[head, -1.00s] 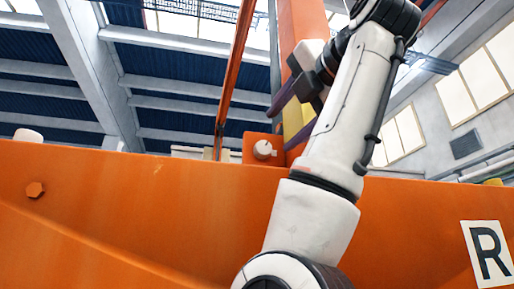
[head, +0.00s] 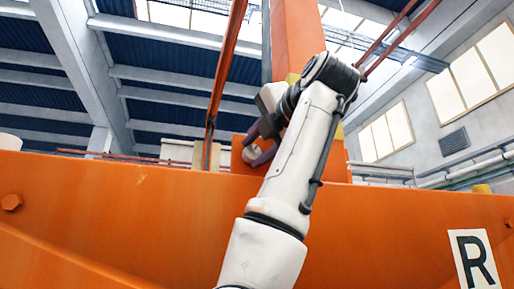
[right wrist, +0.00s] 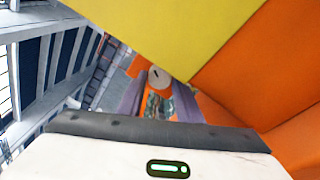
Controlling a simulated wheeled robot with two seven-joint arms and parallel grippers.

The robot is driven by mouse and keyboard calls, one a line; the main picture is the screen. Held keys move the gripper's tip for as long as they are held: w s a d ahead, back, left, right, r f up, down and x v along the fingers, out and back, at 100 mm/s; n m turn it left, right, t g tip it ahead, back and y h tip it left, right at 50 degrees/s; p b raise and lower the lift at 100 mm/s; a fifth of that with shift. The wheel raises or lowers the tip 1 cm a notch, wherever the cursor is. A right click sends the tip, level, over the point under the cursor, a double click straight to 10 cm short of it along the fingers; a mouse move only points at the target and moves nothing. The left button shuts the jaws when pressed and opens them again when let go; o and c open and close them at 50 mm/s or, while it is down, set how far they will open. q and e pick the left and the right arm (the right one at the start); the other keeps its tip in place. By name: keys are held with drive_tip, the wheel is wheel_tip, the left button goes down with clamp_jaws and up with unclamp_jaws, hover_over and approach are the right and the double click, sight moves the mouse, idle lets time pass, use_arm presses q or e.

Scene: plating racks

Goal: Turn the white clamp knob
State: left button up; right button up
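The white clamp knob (right wrist: 158,77) is a small round knob with a dark slot on its face, in the right wrist view just beyond my right fingertips. In the head view it is mostly hidden behind my right gripper (head: 257,146), with a pale part (head: 251,154) showing between the fingers. My right gripper has dark purple fingers, set apart, one on each side of the knob in the right wrist view (right wrist: 158,100). I cannot tell whether they touch it. My left gripper is not in view.
A large orange beam (head: 130,205) crosses the foreground below the knob. An orange post (head: 298,40) rises behind my right arm. A yellow surface (right wrist: 190,30) and an orange one (right wrist: 265,75) lie close to the right wrist camera. A sign marked R (head: 473,262) is at lower right.

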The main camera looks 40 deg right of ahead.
drive_tip(key=c, duration=0.5)
drive_tip(key=shift+c, duration=0.2)
drive_tip(key=shift+f+m+b, duration=0.15)
drive_tip(key=shift+m+b, duration=0.5)
drive_tip(key=shift+m, duration=0.35)
drive_tip(key=shift+m+b, duration=0.4)
drive_tip(key=shift+m, duration=0.4)
drive_tip(key=m+h+b, duration=0.1)
drive_tip(key=m, duration=0.3)
drive_tip(key=shift+m+t, duration=0.3)
drive_tip(key=shift+m, duration=0.1)
drive_tip(key=shift+m+h, duration=0.4)
drive_tip(key=shift+m, duration=1.7)
